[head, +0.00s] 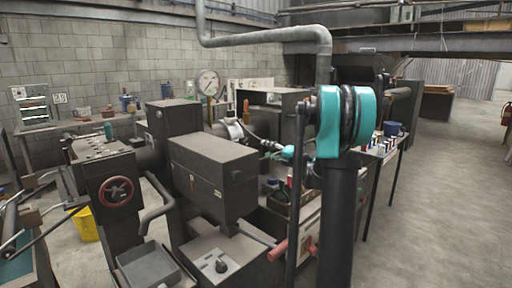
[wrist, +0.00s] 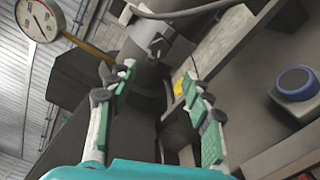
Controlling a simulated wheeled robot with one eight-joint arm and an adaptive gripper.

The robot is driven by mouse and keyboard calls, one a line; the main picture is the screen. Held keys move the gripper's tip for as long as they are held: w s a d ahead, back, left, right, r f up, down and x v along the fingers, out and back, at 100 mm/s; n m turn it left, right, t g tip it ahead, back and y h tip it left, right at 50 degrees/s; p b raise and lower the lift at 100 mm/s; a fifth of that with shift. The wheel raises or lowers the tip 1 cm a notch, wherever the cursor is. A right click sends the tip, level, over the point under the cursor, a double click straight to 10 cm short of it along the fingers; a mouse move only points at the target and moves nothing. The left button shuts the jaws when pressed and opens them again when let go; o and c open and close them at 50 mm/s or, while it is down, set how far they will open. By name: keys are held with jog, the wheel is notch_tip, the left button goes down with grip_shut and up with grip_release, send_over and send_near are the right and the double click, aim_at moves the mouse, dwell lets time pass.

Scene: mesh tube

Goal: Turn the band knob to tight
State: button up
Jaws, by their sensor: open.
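A black knob (head: 221,265) sits on a pale plate (head: 205,250) with small dark marks, low at the front of the machine in the head view. It may be the band knob; its label is too small to read. My gripper (head: 268,145) is up above and right of it, apart from it, near the machine's middle. In the wrist view my gripper (wrist: 160,84) is open, with green pads and nothing between them. A round dark blue-topped piece (wrist: 295,80) shows at the right there; I cannot tell if it is a knob.
A dark machine box (head: 213,170) stands left of my gripper. A dial gauge (head: 209,83) stands behind it, also at the wrist view's top left (wrist: 40,18). A red-handled lever (head: 277,251) juts out low. A red handwheel (head: 116,191) is at left. The right floor is clear.

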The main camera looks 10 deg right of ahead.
aim_at(248, 143)
jog(key=s+d+m, duration=0.3)
jog(key=s+m, duration=0.1)
jog(key=m, duration=1.7)
jog(key=x, duration=1.7)
jog(key=shift+r, duration=0.1)
jog(key=shift+c, duration=0.2)
jog(key=c, duration=1.1)
jog(key=shift+m, duration=2.4)
